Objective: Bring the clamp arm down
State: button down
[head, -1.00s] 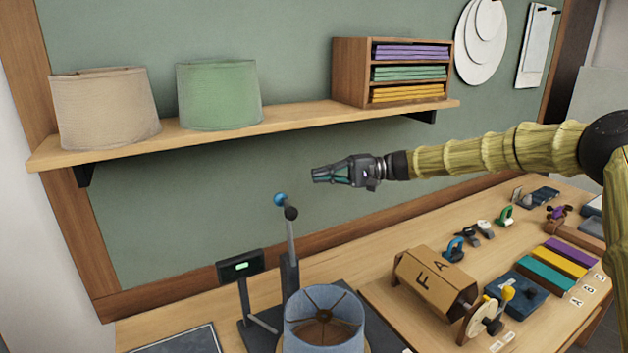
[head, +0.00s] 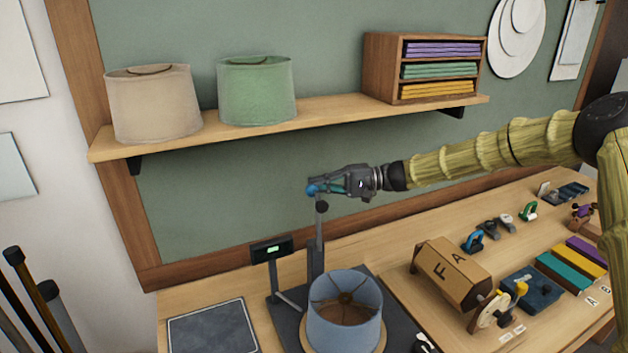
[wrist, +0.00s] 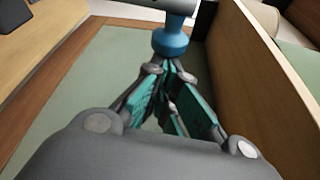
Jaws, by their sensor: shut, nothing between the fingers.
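The clamp arm (head: 319,232) stands upright as a thin grey bar behind the blue lampshade, with a dark ball near its top. Its blue knob (head: 311,190) is at the upper end, and the knob also shows in the wrist view (wrist: 170,42). My gripper (head: 322,186) is shut and empty, with its fingertips right at the knob. In the wrist view the fingertips (wrist: 166,66) come together just short of the knob; I cannot tell whether they touch it.
The blue lampshade (head: 344,318) stands on the bench in front of the clamp post. A small display (head: 271,249) is left of it. The wooden shelf (head: 245,125) with a beige shade (head: 152,105) and a green shade (head: 257,92) runs above. A dark mat (head: 212,330) lies at left.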

jog(key=s+d+f+n+g+y+b, duration=0.2)
jog(key=s+n+b, duration=0.5)
jog(key=b, duration=1.4)
jog(key=s+d+f+n+g+y+b, duration=0.1)
jog(key=s+d+f+n+b, duration=0.3)
jog(key=s+b, duration=0.9)
jog(key=shift+d+n+g+y+b, duration=0.45)
jog(key=shift+d+n+b, duration=0.8)
jog(key=shift+n+b, duration=2)
jog(key=shift+m+b, duration=0.95)
